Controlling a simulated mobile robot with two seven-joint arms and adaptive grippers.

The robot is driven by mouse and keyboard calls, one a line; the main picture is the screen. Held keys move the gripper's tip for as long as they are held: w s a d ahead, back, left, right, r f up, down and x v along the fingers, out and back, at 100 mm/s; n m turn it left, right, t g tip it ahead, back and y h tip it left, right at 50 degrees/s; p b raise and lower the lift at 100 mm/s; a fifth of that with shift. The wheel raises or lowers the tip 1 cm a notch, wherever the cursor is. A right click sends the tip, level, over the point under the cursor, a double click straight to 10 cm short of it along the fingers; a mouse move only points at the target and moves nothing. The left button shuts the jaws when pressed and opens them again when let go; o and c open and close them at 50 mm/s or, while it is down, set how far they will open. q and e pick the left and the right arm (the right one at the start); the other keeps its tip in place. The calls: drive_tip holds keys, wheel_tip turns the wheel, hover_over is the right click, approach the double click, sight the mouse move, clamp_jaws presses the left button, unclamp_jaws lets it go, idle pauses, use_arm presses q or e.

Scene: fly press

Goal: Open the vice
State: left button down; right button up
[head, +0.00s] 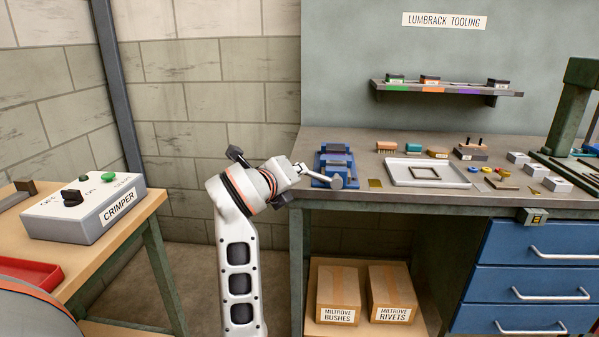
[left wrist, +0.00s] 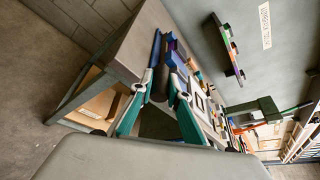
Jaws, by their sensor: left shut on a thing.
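The blue vice (head: 331,160) stands on the left end of the grey workbench, near its front edge. A grey handle (head: 319,176) with a round knob sticks out from its front. My left gripper (head: 302,172) reaches in from the left, its fingers at the handle's end. In the left wrist view, the two teal-backed fingers (left wrist: 165,92) are on either side of the grey handle, with the blue vice (left wrist: 179,62) just beyond. The left gripper is shut on the handle; the exact contact is partly hidden. My right gripper is not in view.
A white tray (head: 398,175) with a dark square frame lies right of the vice, with small parts around it. A green press (head: 579,110) stands far right. A crimper box (head: 86,208) sits on the wooden table at left. Cardboard boxes (head: 338,288) stand under the workbench.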

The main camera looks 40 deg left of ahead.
use_arm(q)
drive_tip(key=shift+a+f, duration=0.1)
drive_tip(key=shift+f, duration=0.7)
drive_tip(key=shift+n+b, duration=0.3)
drive_tip(key=shift+r, duration=0.1)
drive_tip(key=c, duration=1.9)
unclamp_jaws()
drive_tip(key=shift+w, duration=0.1)
drive_tip(key=shift+r, duration=0.1)
drive_tip(key=shift+r, duration=0.1)
wheel_tip(320, 180, up, 10)
drive_tip(key=shift+f, duration=0.1)
